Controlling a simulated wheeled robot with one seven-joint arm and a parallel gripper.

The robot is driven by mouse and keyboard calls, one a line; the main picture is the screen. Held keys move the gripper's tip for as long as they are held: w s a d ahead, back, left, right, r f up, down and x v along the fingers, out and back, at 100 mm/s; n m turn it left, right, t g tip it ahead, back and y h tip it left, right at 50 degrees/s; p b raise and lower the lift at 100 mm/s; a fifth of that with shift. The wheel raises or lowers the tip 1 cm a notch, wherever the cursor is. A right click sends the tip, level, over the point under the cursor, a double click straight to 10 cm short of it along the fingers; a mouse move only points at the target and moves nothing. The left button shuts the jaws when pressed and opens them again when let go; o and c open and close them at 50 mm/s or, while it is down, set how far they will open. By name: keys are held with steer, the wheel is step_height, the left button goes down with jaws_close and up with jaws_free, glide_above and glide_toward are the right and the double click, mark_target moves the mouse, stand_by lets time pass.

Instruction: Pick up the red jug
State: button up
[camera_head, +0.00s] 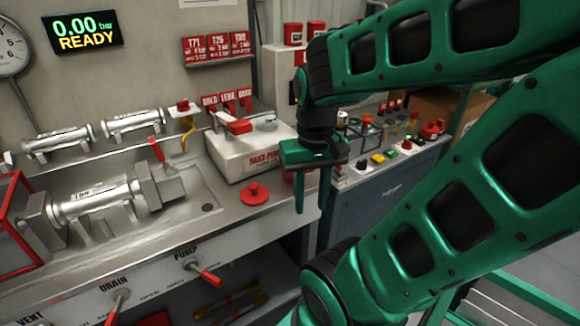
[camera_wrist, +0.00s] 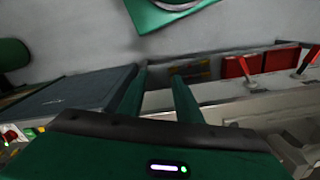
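My gripper (camera_head: 312,205) hangs with its green fingers pointing down, at the right end of the steel bench top. In the wrist view my gripper (camera_wrist: 160,76) has its two fingers apart with nothing between them, so it is open and empty. I cannot make out a clear red jug in either view. A small red shape (camera_head: 288,176) shows beside the white hand pump, partly hidden behind my gripper; I cannot tell what it is. A flat red round piece with a knob (camera_head: 254,194) lies on the bench, left of my gripper.
The white hand pump (camera_head: 243,150) with a red handle stands behind the red round piece. A steel cylinder (camera_head: 95,200) lies in the bench's sink at left. A blue-grey cabinet (camera_head: 385,195) with buttons on top stands to the right. Red-handled valves (camera_head: 205,274) jut from the front panel.

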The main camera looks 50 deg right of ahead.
steer(key=w+d+r+m, duration=0.1)
steer(key=w+d+m, duration=0.3)
steer(key=m, duration=0.3)
steer(key=w+d+r+m, duration=0.2)
steer(key=w+d+m, duration=0.2)
steer(key=d+m, duration=0.3)
steer(key=w+d+r+m, duration=0.2)
steer(key=w+d+m, duration=0.3)
steer(key=d+m, duration=0.1)
steer(key=shift+d+m, duration=0.25)
steer(key=shift+m, duration=1.05)
steer(key=shift+a+f, duration=0.2)
steer(key=shift+f, duration=5.15)
steer(key=shift+c, duration=0.3)
jaws_close()
